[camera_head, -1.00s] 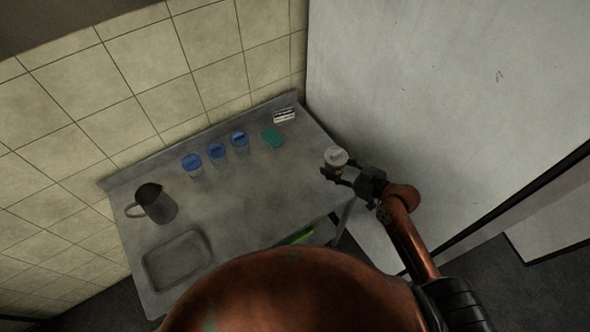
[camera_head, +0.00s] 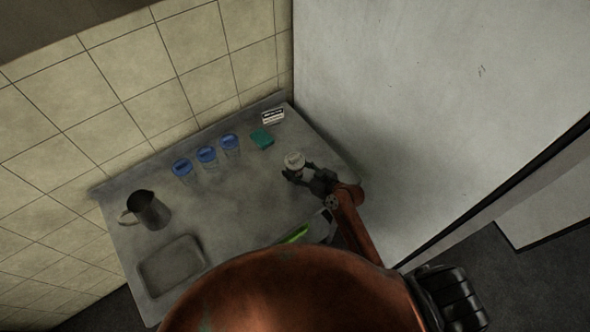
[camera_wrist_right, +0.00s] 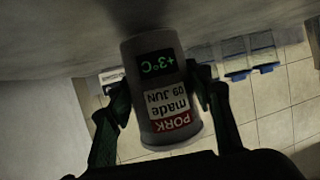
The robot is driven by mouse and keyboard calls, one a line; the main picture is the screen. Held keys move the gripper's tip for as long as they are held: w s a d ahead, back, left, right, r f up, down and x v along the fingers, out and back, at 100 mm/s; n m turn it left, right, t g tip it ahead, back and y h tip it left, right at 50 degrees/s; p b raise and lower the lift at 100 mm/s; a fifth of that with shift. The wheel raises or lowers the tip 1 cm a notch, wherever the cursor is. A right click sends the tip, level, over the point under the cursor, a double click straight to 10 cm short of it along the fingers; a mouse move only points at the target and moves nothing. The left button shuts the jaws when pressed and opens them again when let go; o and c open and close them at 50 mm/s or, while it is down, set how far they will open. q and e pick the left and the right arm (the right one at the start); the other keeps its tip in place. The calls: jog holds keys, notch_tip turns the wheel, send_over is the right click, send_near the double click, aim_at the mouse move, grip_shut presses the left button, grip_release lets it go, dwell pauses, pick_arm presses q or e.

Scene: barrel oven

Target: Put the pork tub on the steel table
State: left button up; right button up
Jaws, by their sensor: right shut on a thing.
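The pork tub (camera_head: 294,160) is a small pale cylinder with a light lid. In the right wrist view the tub (camera_wrist_right: 158,88) appears upside down, with a red PORK label and a green +3°C display. My right gripper (camera_head: 298,174) is shut on its sides and holds it over the right part of the steel table (camera_head: 225,205). I cannot tell whether the tub's base touches the table top. In the right wrist view, the fingers of the right gripper (camera_wrist_right: 160,95) flank the tub. My left gripper is not in view.
Several blue-lidded tubs (camera_head: 206,155), a teal block (camera_head: 262,138) and a white labelled box (camera_head: 273,117) stand along the back. A metal jug (camera_head: 150,211) and a shallow tray (camera_head: 171,266) are at the left. The table's middle is clear. A pale wall panel (camera_head: 430,110) rises at the right.

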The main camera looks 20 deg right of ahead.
jog(key=shift+f, duration=0.1)
jog(key=shift+f, duration=0.15)
jog(key=o, duration=1.7)
jog(key=shift+c, duration=0.2)
jog(key=v, duration=1.2)
jog(key=shift+b, duration=0.4)
